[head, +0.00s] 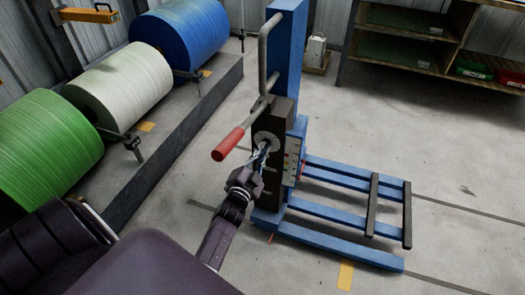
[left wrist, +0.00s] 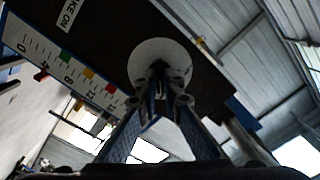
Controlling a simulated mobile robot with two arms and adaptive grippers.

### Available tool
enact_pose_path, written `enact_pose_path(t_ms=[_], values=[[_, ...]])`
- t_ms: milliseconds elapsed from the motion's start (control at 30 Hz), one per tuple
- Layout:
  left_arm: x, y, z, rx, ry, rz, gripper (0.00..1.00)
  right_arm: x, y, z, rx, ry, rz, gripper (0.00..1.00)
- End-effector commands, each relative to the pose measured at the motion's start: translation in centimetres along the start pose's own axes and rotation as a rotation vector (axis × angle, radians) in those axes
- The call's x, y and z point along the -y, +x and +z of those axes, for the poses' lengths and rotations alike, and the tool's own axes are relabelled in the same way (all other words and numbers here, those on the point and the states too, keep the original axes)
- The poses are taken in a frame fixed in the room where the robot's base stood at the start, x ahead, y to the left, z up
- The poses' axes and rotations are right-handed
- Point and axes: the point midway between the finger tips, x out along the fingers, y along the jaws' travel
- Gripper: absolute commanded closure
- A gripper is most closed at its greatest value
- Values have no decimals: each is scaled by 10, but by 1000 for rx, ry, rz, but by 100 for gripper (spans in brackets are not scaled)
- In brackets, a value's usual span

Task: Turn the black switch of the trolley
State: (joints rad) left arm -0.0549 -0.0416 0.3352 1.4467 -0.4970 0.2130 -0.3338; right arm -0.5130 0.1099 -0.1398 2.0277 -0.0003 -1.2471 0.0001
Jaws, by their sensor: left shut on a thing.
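The blue trolley (head: 288,45) stands upright with a dark box on its mast and forks reaching right. On the box a pale round plate (head: 266,138) carries the black switch, which is mostly hidden behind my fingers. In the left wrist view the plate (left wrist: 150,54) lies straight ahead of my fingertips. My left gripper (head: 262,157) is at the plate, its fingers closed together on the switch. The same gripper (left wrist: 160,103) hides most of the switch in the wrist view, so its angle cannot be told. My right gripper is not in view.
A lever with a red grip (head: 229,144) sticks out left of the plate, close above my left gripper. A scale (left wrist: 70,70) with coloured marks runs beside the box. Green (head: 42,148), white (head: 122,85) and blue (head: 182,35) rolls stand left. Floor around the forks is clear.

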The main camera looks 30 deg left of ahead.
Motion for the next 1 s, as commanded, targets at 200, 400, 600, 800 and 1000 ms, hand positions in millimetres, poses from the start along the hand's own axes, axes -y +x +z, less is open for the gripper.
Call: enact_pose_path(t_ms=[200, 400, 600, 800, 1000], values=[[-1, -1, 1, 2, 3, 2, 100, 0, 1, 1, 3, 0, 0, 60], [-1, 0, 1, 1, 2, 2, 75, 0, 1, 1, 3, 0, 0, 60], [0, 0, 0, 1, 1, 1, 75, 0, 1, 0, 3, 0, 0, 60], [-1, -11, 1, 1, 1, 2, 75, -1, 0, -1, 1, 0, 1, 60], [-2, -46, 2, 3, 0, 3, 75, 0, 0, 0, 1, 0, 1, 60]])
